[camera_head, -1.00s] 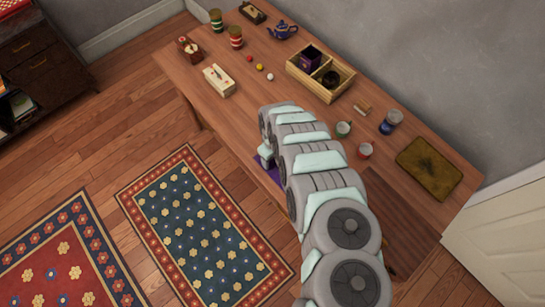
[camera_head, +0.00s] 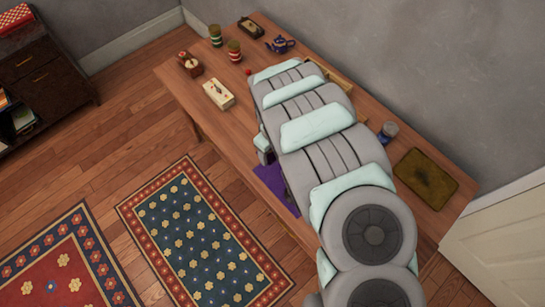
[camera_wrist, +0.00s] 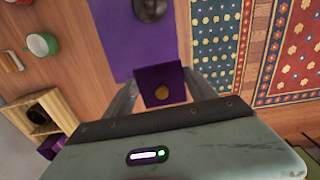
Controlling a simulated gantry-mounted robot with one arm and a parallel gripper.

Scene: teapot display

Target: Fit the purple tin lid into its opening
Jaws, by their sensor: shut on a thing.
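In the wrist view my gripper (camera_wrist: 163,84) is shut on the purple tin lid (camera_wrist: 171,78), a square plate with a brownish-gold knob. The lid appears to be above the purple cloth (camera_wrist: 125,50). The purple tin (camera_wrist: 52,147) shows only partly at the lower left, in the wooden crate (camera_wrist: 22,122); my gripper's body hides the rest, and its opening is not visible. In the head view my arm covers the tin and most of the crate (camera_head: 340,79), and hides the lid. A strip of the cloth (camera_head: 274,184) shows beside my arm.
A dark rounded object (camera_wrist: 150,8) rests on the cloth. A green-and-white cup (camera_wrist: 42,45) stands near the crate, beside a small wooden block (camera_wrist: 11,62). A blue mug (camera_head: 388,133) and brown tray (camera_head: 426,172) are right of my arm.

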